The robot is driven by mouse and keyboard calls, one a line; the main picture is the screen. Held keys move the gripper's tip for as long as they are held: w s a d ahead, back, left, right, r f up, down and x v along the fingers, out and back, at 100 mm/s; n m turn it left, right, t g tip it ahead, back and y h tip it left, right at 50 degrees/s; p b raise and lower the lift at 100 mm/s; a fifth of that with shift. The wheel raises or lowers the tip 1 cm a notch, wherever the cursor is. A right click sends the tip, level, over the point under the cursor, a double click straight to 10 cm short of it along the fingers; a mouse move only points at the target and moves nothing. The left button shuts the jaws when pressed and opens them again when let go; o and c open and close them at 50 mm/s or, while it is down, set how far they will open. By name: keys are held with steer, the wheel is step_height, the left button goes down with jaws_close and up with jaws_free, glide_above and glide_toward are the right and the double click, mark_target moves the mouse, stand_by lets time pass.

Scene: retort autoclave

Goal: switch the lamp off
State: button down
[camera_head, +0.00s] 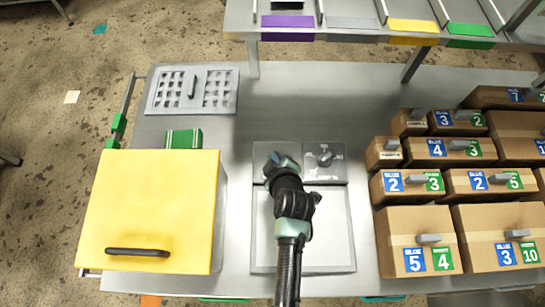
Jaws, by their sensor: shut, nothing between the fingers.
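No lamp can be made out in this view. A grey panel stands at the middle of the steel table, with a dark rotary knob (325,158) on its right half. My gripper (281,163) is over the left half of this panel and hides most of what is there, so I cannot tell what control lies under it. My gripper is shut and empty. I cannot tell whether it touches the panel. My arm comes in from the bottom edge, over a pale square plate (337,235) in front of the panel.
A yellow box (155,200) with a dark handle stands at the left. A grey perforated tray (215,103) and a green block (184,139) lie behind it. Several cardboard boxes (410,225) with numbered labels fill the right. A shelf (350,36) with coloured tags crosses the back.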

steer(key=shift+r+p, duration=0.45)
steer(key=shift+r, duration=0.3)
steer(key=shift+r, duration=0.1)
step_height(320, 180, up, 6)
steer(key=p, duration=0.5)
